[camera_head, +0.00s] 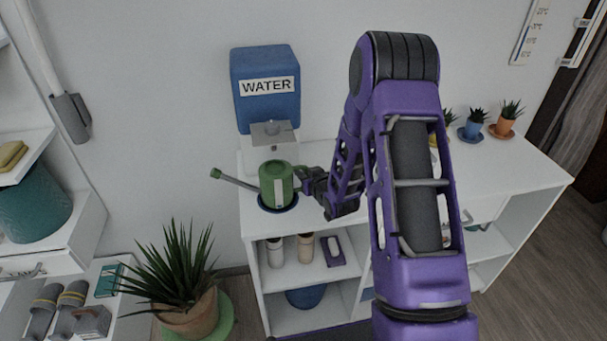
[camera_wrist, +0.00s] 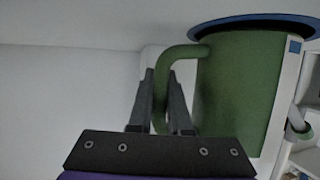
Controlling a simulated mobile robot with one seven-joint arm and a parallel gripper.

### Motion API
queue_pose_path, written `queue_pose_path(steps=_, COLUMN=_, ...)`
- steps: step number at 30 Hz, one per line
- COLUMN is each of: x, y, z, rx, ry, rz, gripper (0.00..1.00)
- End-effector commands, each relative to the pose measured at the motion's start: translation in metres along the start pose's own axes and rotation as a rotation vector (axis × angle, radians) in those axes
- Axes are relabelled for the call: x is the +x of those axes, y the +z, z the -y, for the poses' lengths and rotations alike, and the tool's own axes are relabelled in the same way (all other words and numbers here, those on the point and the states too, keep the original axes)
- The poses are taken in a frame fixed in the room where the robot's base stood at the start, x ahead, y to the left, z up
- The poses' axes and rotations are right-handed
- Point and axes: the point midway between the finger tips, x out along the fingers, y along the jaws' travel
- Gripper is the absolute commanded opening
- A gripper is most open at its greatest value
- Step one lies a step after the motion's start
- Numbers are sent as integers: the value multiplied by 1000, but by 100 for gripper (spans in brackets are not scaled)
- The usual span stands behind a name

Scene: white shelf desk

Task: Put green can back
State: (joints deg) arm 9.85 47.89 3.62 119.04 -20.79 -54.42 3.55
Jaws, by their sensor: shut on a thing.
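The green can (camera_head: 272,187), a watering can with a spout pointing left, is upright at the left end of the white desk, in front of the blue water tank. A dark blue saucer (camera_head: 265,207) shows around its base; I cannot tell whether the can rests on it or hangs just above. My gripper (camera_head: 305,180) is at the can's right side, shut on its handle. In the wrist view the curved handle (camera_wrist: 180,53) passes between my fingers (camera_wrist: 163,88), and the can's body (camera_wrist: 235,90) is just to the right. The saucer rim (camera_wrist: 215,24) shows at the top.
The blue water tank (camera_head: 266,87) with its metal tap (camera_head: 273,132) stands close behind the can. Small potted plants (camera_head: 472,127) line the desk's back right. Cups (camera_head: 305,248) stand on the shelf below. A large potted plant (camera_head: 190,300) is on the floor at left.

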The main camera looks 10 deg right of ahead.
Motion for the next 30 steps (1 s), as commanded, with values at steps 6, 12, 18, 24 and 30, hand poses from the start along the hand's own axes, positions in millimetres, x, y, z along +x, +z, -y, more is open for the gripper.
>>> queue_pose_path(steps=6, x=0, y=0, z=0, rx=-1, ry=0, rz=-3, gripper=0)
queue_pose_path(steps=12, x=2, y=4, z=0, rx=-1, ry=0, rz=-2, gripper=20)
queue_pose_path(steps=18, x=1, y=3, z=0, rx=-1, ry=0, rz=-1, gripper=46)
queue_pose_path(steps=24, x=1, y=3, z=0, rx=-1, ry=0, rz=-1, gripper=46)
queue_pose_path(steps=30, x=-8, y=0, z=-1, rx=-1, ry=1, rz=0, gripper=46)
